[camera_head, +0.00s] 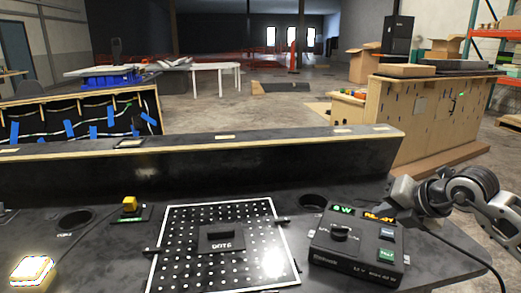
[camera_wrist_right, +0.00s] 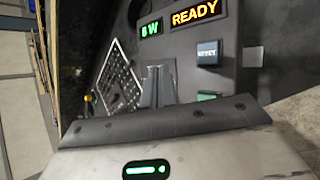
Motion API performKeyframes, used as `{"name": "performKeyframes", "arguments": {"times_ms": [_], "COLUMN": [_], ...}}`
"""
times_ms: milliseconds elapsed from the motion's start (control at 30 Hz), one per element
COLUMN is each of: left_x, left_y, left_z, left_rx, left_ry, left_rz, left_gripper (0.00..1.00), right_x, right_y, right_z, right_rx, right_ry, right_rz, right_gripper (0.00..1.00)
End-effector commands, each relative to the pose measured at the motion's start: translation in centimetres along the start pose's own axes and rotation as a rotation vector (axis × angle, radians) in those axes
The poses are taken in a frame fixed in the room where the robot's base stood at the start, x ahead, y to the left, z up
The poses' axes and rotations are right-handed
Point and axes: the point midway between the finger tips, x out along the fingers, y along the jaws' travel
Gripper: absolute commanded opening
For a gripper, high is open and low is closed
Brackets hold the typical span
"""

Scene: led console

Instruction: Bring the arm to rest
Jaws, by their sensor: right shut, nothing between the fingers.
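My right arm comes in from the right in the head view, with its gripper (camera_head: 400,213) at the back right corner of the dark console box (camera_head: 330,262). The gripper partly covers the orange display (camera_head: 376,217). In the right wrist view the fingers (camera_wrist_right: 158,88) are together and empty, over the console. That view shows a green "8 W" display (camera_wrist_right: 150,29), an orange "READY" display (camera_wrist_right: 196,13), a reset button (camera_wrist_right: 209,53) and a green button (camera_wrist_right: 208,97) partly hidden by the gripper body. My left gripper is not in view.
A perforated panel (camera_head: 180,240) with a dark block (camera_head: 222,237) lies left of the console. A yellow piece (camera_head: 130,203) and a lit pad (camera_head: 32,270) are farther left. A raised ledge (camera_head: 240,165) runs behind the dark table.

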Motion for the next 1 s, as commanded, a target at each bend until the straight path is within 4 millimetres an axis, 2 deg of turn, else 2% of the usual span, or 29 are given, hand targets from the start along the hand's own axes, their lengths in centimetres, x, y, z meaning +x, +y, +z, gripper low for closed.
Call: {"name": "performKeyframes", "arguments": {"times_ms": [33, 100, 167, 200, 233, 300, 367, 467, 567, 600, 700, 833, 900, 1000], "left_x": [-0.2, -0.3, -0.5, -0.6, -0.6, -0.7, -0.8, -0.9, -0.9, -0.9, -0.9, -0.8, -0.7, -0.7], "left_y": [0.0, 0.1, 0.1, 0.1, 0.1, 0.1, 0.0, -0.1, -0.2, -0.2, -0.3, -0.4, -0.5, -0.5], "left_z": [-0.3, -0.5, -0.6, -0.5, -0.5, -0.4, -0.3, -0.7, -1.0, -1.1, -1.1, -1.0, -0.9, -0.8], "left_rx": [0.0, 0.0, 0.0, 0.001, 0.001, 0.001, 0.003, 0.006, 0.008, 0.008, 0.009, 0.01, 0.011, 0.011], "left_ry": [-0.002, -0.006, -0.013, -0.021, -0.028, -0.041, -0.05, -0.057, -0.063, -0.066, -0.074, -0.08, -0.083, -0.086], "left_rz": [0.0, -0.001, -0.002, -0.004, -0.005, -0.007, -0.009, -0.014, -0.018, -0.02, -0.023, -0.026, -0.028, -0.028], "left_gripper": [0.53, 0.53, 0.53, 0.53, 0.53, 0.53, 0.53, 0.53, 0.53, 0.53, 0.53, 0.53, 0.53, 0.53], "right_x": [1.0, 1.9, 2.0, 1.7, 1.1, -0.3, -1.3, -1.9, -1.1, -0.7, -0.1, -0.3, -0.5, -0.7], "right_y": [1.3, 3.7, 6.2, 8.0, 9.4, 11.7, 12.4, 11.0, 6.8, 4.8, 0.5, -2.5, -3.2, -3.6], "right_z": [-2.6, -6.7, -10.6, -13.1, -14.8, -17.1, -17.9, -18.4, -20.0, -21.3, -25.9, -30.9, -32.6, -33.9], "right_rx": [0.013, 0.055, 0.128, 0.204, 0.282, 0.498, 0.718, 1.135, 1.566, 1.725, 2.046, 2.27, 2.332, 2.372], "right_ry": [0.071, 0.178, 0.274, 0.334, 0.372, 0.416, 0.414, 0.344, 0.227, 0.181, 0.095, 0.057, 0.055, 0.057], "right_rz": [0.075, 0.221, 0.379, 0.497, 0.591, 0.777, 0.892, 0.969, 0.888, 0.816, 0.592, 0.355, 0.274, 0.217], "right_gripper": [0.0, 0.0, 0.0, 0.0, 0.0, 0.0, 0.0, 0.0, 0.0, 0.0, 0.0, 0.0, 0.0, 0.0]}}
